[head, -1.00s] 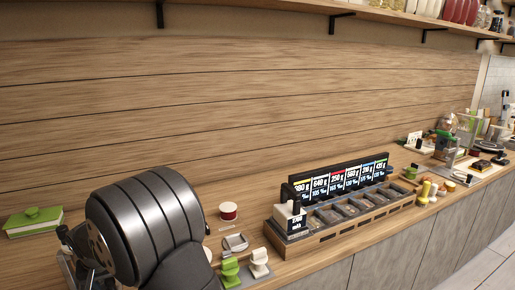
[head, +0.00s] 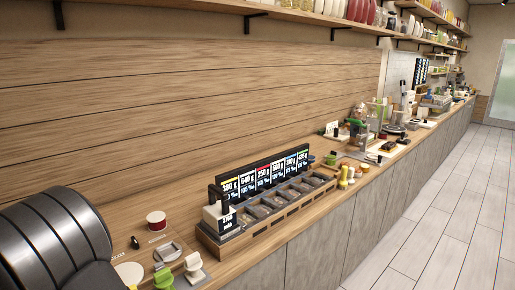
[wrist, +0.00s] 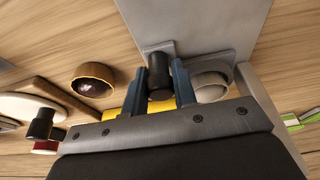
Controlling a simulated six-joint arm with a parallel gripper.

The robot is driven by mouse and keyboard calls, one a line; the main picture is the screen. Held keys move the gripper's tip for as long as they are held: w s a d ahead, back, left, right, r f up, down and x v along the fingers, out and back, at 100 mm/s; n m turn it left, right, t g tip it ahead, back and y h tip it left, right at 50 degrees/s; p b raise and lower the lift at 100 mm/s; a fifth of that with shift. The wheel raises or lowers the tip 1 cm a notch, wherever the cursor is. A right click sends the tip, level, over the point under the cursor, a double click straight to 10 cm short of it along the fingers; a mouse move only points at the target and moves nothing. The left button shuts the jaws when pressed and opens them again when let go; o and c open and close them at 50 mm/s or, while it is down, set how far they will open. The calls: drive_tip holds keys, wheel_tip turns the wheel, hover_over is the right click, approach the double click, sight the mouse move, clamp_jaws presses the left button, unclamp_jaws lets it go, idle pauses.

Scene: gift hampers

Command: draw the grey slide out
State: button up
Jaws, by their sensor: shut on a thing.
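In the wrist view, my gripper (wrist: 161,88) has its two dark blue-grey fingers closed on a short black knob (wrist: 159,70). The knob stands on a small grey tab at the near edge of a flat grey plate (wrist: 195,18), which looks like the grey slide. How far the slide is out cannot be told. A pale grey ring-shaped part (wrist: 211,88) sits just right of the fingers. In the head view only my dark arm shows at the lower left; my gripper and the slide are not in that picture.
The wrist view shows a yellow-rimmed brown cup (wrist: 93,79), a white disc (wrist: 30,108) and a green-and-white box (wrist: 300,120). In the head view, a row of bins with displays (head: 268,205) stands right of a red-and-white tub (head: 156,220) and small scoops.

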drive_tip(key=shift+s+d, duration=3.55)
drive_tip(key=shift+s, duration=0.1)
drive_tip(key=o, duration=0.8)
drive_tip(key=shift+r, duration=0.1)
wheel_tip(320, 180, up, 7)
drive_tip(key=shift+f, duration=0.1)
drive_tip(key=v, duration=1.7)
drive_tip(key=shift+d+r, duration=0.1)
drive_tip(key=shift+r, duration=0.1)
